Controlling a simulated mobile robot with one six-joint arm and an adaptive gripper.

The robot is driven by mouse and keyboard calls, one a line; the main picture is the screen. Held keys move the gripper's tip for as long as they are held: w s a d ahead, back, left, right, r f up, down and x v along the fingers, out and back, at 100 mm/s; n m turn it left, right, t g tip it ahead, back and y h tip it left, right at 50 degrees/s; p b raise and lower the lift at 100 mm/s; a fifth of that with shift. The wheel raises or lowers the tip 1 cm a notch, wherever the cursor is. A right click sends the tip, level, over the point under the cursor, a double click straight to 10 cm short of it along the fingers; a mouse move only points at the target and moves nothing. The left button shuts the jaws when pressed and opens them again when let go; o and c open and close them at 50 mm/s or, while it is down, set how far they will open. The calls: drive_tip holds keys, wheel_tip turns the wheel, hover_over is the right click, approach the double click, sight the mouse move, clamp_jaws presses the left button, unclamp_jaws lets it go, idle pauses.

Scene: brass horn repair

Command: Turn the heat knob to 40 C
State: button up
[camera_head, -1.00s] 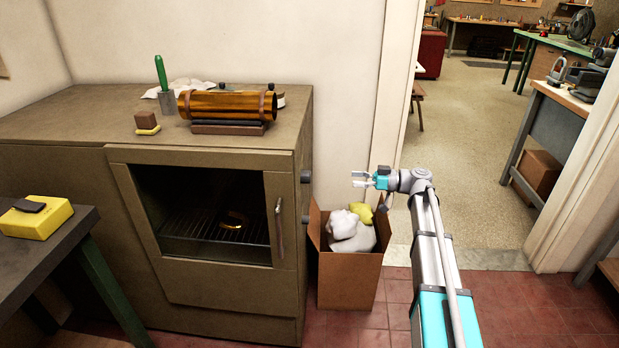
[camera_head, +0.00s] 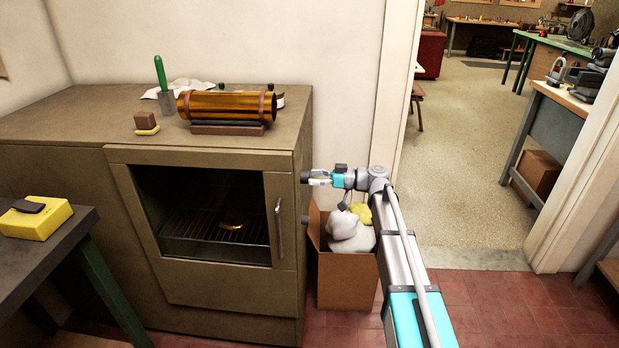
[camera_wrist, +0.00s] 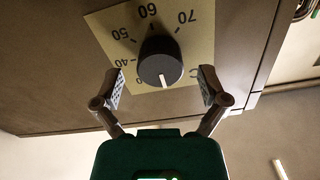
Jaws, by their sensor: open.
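The heat knob (camera_wrist: 160,62) is round and dark, on a pale dial plate (camera_wrist: 205,48) marked 40, 50, 60 and 70. Its white pointer line points toward the bottom of the wrist picture, away from 60 and not at 40. My gripper (camera_wrist: 160,85) is open, with one finger on either side of the knob's lower part; I cannot tell whether either touches it. In the head view my gripper (camera_head: 312,178) is at the right side of the brown oven (camera_head: 200,287), at the upper knob (camera_head: 304,177), which it partly covers.
A lower dark knob (camera_head: 304,219) is on the same oven side. A cardboard box (camera_head: 345,285) with white and yellow cloths stands below my gripper. A doorway (camera_head: 470,180) opens at the right. A copper-coloured cylinder (camera_head: 225,105) lies on the oven top.

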drive_tip(key=shift+a, duration=0.6)
drive_tip(key=c, duration=1.1)
drive_tip(key=shift+c, duration=0.2)
